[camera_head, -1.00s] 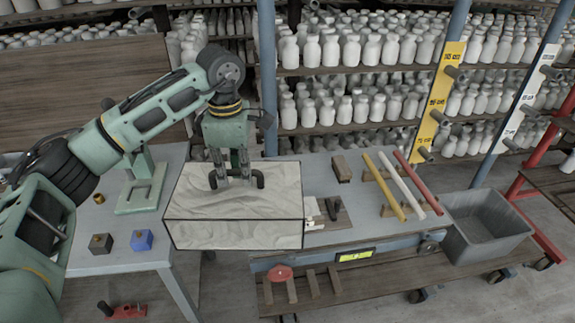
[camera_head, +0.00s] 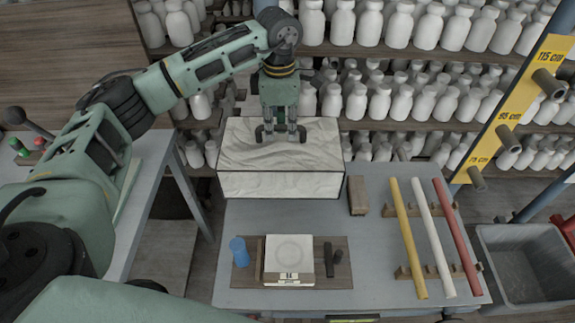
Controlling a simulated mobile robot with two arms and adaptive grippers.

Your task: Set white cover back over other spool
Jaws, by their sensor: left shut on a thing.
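The white cover (camera_head: 280,183) is a pale, streaked box with dark edges and a dark handle on top. It is at the back left of the grey table. My left gripper (camera_head: 283,137) points down and is shut on the handle. I cannot tell whether the cover hangs above the tabletop or touches it, and what lies behind or under it is hidden. I cannot make out a spool for certain. My right gripper is not in view.
On the grey table (camera_head: 385,288), a brown board (camera_head: 340,280) bears a white scale (camera_head: 288,257), a blue cylinder (camera_head: 239,251) and small dark pieces. Yellow (camera_head: 408,238), white (camera_head: 434,238) and red rods (camera_head: 457,238) lie right. A grey bin (camera_head: 520,270) stands beyond.

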